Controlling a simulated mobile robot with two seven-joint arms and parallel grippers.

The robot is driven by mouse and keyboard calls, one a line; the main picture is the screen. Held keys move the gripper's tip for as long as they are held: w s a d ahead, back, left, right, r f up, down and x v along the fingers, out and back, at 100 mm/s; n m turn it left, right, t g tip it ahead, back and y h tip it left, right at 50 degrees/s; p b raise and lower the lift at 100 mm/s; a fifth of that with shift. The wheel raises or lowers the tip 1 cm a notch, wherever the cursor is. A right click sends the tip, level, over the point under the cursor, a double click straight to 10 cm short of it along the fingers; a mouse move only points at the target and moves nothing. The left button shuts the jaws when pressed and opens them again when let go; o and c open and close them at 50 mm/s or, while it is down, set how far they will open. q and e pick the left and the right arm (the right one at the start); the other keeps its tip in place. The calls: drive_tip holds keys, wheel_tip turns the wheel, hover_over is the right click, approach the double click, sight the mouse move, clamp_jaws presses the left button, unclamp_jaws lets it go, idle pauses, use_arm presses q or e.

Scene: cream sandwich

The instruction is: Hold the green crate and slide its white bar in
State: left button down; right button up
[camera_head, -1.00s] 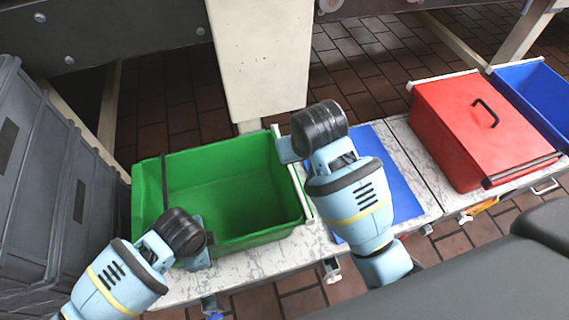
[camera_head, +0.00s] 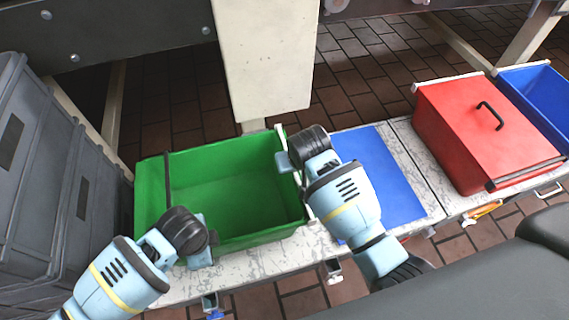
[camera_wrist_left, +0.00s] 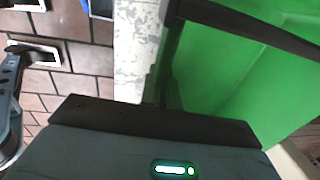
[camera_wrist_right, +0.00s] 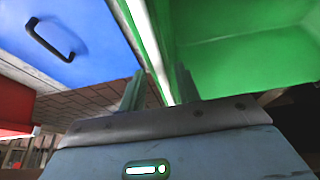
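The green crate (camera_head: 240,190) stands open on a pale marbled surface in the head view. A dark band runs across its left part. My left gripper (camera_head: 200,241) is at its front rim; in the left wrist view the fingers (camera_wrist_left: 163,90) are close together on the crate wall. A white bar (camera_head: 281,138) lies along the crate's right rim, partly hidden by my right gripper (camera_head: 288,162). In the right wrist view the fingers (camera_wrist_right: 160,88) stand apart, on either side of the white bar (camera_wrist_right: 150,45), with a gap visible; contact cannot be told.
A blue lid (camera_head: 372,180) with a dark handle (camera_wrist_right: 50,40) lies right of the crate. A red bin (camera_head: 478,130) and a blue bin (camera_head: 540,90) stand farther right. Grey stacked crates (camera_head: 60,190) rise close on the left. A pale post (camera_head: 268,60) stands behind.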

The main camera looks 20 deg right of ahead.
use_arm(q)
drive_tip(key=shift+s+f, duration=0.1)
use_arm(e)
drive_tip(key=shift+c, duration=0.3)
clamp_jaws()
drive_tip(key=a, duration=0.8)
drive_tip(key=shift+a, duration=0.25)
drive_tip(key=shift+o, duration=0.3)
unclamp_jaws()
drive_tip(key=shift+r, duration=0.1)
drive_tip(key=v, duration=1.2)
